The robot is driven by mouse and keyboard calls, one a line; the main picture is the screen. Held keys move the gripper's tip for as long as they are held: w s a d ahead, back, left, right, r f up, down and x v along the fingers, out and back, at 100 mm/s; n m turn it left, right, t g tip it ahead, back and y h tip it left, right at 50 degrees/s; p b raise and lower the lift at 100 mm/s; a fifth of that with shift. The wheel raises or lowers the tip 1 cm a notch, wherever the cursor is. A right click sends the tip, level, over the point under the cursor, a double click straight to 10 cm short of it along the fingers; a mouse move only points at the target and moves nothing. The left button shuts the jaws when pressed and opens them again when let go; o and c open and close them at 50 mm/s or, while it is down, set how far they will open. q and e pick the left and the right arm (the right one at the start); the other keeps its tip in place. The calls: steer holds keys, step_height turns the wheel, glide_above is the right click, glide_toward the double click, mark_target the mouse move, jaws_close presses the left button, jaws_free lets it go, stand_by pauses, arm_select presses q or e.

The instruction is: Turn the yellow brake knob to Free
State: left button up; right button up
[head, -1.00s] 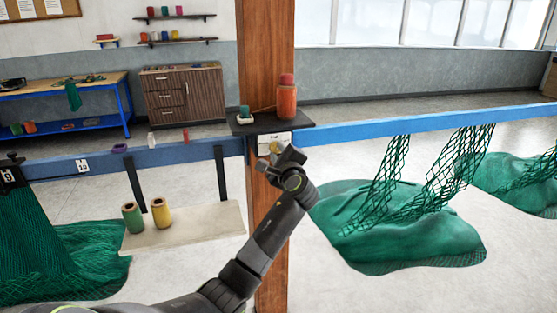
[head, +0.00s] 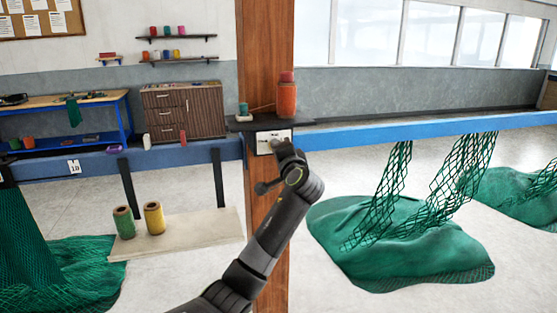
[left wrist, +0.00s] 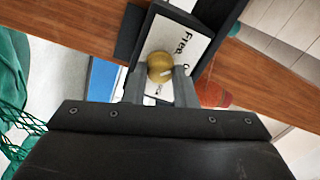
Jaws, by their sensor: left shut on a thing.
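The yellow brake knob (left wrist: 160,66) is round and sits on a white label plate (left wrist: 182,45) that reads "Free". A pale mark shows on the knob's lower right side; a second label is mostly hidden behind a finger. My left gripper (left wrist: 160,84) is shut on the knob, one finger on each side. In the head view the left gripper (head: 284,150) is at the plate (head: 263,147) on the wooden post, and it hides most of the knob. My right gripper is in neither view.
A dark shelf (head: 258,123) above the plate holds an orange spool (head: 287,99) and a small white-and-green item (head: 243,116). A blue rail (head: 390,128) runs across, with green nets (head: 400,235) below. Green and yellow spools (head: 154,218) stand at lower left.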

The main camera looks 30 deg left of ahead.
arm_select(q)
steer(key=shift+f+n+b, duration=0.1)
steer(key=shift+n+b, duration=0.9)
steer(key=shift+n, duration=0.5)
steer(key=o, duration=1)
steer(key=b+v, duration=0.4)
steer(key=v, duration=1.3)
steer(key=shift+d+b, duration=0.25)
steer(key=shift+b, duration=0.15)
